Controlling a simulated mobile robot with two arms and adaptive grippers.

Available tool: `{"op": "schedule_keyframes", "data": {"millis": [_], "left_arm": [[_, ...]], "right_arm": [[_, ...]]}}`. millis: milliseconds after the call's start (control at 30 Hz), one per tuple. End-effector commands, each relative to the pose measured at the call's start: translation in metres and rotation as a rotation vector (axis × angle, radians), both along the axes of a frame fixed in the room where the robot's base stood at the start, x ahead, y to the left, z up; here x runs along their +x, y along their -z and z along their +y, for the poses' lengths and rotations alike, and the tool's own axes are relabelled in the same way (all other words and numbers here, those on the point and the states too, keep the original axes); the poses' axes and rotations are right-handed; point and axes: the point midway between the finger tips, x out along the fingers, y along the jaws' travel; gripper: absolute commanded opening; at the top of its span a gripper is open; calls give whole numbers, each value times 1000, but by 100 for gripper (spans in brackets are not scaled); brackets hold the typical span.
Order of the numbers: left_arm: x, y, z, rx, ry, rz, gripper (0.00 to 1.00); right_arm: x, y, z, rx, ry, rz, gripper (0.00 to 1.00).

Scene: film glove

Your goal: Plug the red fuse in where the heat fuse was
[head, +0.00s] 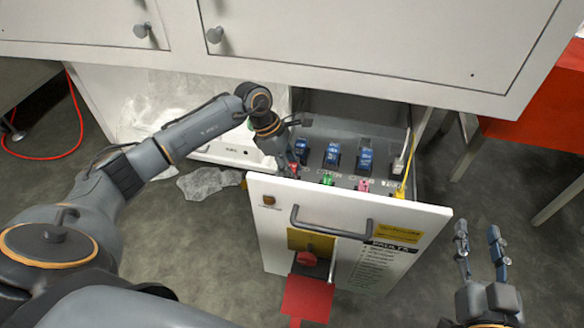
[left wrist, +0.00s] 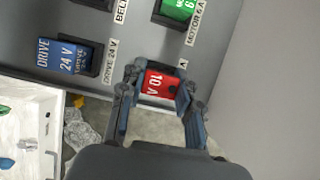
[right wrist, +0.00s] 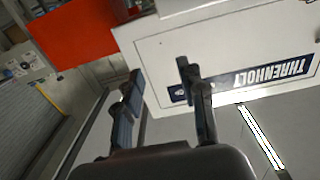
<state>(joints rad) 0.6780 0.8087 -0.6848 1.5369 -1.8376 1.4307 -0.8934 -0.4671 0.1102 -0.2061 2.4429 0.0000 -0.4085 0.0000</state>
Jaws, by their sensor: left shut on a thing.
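The red fuse (left wrist: 160,84), marked 10 A, is between the fingers of my left gripper (left wrist: 158,88). My left gripper (head: 288,170) is shut on it at the left end of the near fuse row in the open drawer. A label beside the fuse is mostly covered by the finger, with only an "A" showing. The socket under the fuse is hidden, so I cannot tell whether the fuse is seated or just above the panel. My right gripper (head: 479,236) is open and empty, right of the drawer; its fingers show apart in the right wrist view (right wrist: 160,78).
The drawer panel also holds a green fuse (head: 327,179), a pink fuse (head: 363,185) and blue DRIVE 24 V block (left wrist: 68,58) among several blue ones. The white drawer front (head: 270,235) with its handle stands before the panel. White cabinet doors (head: 350,40) overhang behind.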

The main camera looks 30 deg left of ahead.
Motion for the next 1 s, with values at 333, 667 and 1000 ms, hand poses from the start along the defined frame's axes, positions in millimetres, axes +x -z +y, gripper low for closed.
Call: {"op": "schedule_keyframes", "data": {"millis": [333,667,1000], "left_arm": [[0,3,0,0,0,-1,0],[0,5,0,0,0,-1,0],[0,8,0,0,0,-1,0]], "right_arm": [[0,-7,1,13,-3,-45,40],[0,-14,2,23,-5,-84,40],[0,-23,3,34,-7,-130,40]]}}
